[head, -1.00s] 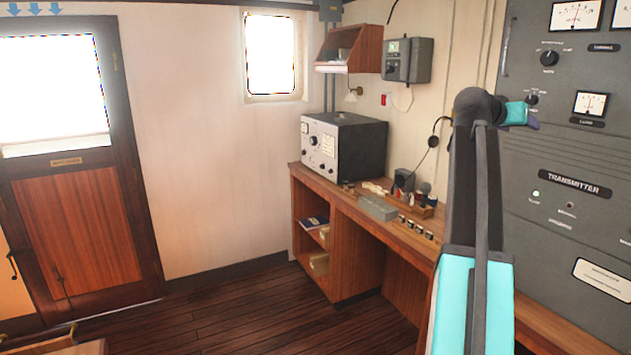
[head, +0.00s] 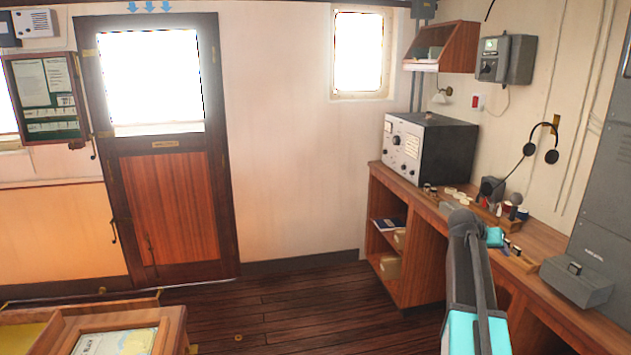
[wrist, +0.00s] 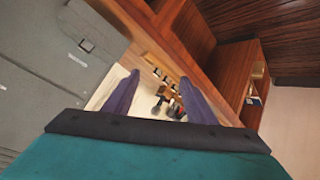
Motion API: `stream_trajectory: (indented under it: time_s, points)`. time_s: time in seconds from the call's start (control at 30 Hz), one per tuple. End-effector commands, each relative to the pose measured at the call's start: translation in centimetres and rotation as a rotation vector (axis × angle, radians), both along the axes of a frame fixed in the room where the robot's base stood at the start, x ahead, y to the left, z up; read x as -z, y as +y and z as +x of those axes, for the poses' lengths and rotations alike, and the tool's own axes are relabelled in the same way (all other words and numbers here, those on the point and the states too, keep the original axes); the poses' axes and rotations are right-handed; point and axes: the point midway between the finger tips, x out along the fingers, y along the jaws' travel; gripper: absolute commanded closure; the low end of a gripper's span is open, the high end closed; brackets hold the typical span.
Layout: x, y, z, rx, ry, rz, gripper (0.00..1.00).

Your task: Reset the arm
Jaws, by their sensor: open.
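My arm rises from the bottom right of the head view, in front of the long wooden desk (head: 440,207). Only a small teal part of its far end shows there, and my gripper is hidden behind the arm. In the wrist view, my gripper (wrist: 158,78) is open, its two purple fingers spread apart. Nothing is held between them. The desk, with several small items on it, shows beyond and between the fingers, tilted in the picture.
A grey radio unit (head: 430,148) stands on the desk, with a grey box (head: 577,283) nearer me. Headphones (head: 541,150) hang on the wall. A wooden door (head: 168,210) is at the left. A chart table (head: 180,328) fills the lower left. The floor (head: 290,300) between is clear.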

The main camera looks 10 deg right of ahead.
Motion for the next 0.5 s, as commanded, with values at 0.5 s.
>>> stream_trajectory:
  time_s: [0.5]
  points:
    - [20.7,13.0,1.0,-0.148,0.205,0.168,0.49]
